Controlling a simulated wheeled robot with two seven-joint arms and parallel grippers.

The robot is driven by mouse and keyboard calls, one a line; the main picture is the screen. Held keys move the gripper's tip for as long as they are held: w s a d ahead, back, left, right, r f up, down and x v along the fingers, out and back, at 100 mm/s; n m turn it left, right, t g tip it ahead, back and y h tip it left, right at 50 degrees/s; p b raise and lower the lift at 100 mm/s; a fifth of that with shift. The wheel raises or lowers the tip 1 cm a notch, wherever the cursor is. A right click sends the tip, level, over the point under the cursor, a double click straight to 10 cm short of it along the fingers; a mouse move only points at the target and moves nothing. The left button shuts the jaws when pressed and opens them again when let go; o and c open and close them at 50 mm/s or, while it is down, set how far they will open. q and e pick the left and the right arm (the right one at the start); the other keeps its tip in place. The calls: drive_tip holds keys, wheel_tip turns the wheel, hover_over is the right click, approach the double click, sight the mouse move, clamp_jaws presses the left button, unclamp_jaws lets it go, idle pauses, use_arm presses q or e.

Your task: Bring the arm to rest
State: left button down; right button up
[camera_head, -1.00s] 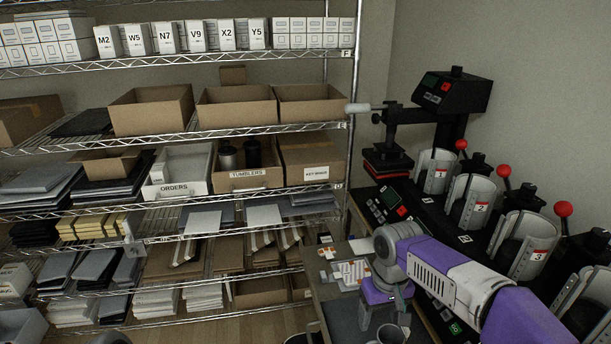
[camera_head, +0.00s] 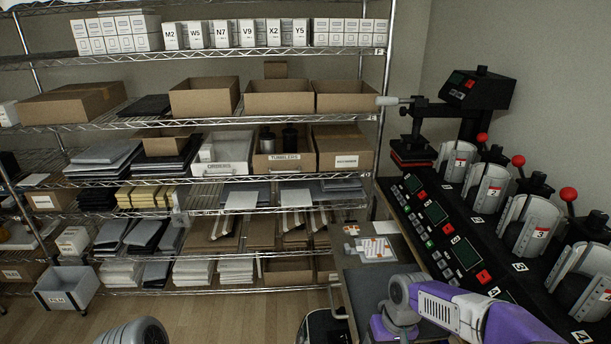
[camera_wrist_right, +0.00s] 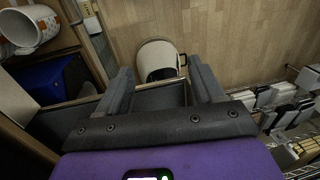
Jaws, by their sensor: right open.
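My right arm (camera_head: 445,308) comes in from the lower right in the head view, purple and white, low over the front of the bench. In the right wrist view my right gripper (camera_wrist_right: 163,80) points down with its two dark fingers wide apart. Nothing is between them. Its fingertips are out of sight in the head view. My left gripper is not in view.
The press bench (camera_head: 362,275) stands at the right with numbered mug presses (camera_head: 487,188). A wire shelf (camera_head: 215,185) of boxes fills the back. In the wrist view a white bin (camera_wrist_right: 158,52) stands on the floor and a patterned mug (camera_wrist_right: 30,28) is at upper left.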

drive_tip(key=s+a+f+m+y, duration=0.1)
drive_tip(key=s+a+f, duration=0.2)
drive_tip(key=f, duration=0.5)
drive_tip(key=s+a+f+y, duration=0.1)
drive_tip(key=s+a+f, duration=0.15)
drive_tip(key=f, duration=0.55)
drive_tip(key=s+a+f+m, duration=0.2)
drive_tip(key=s+f, duration=0.8)
drive_tip(key=s, duration=0.2)
drive_tip(key=shift+s+a+f+m+t+y, duration=0.2)
drive_tip(key=shift+a+m+t+y, duration=0.1)
drive_tip(key=shift+m+t, duration=0.1)
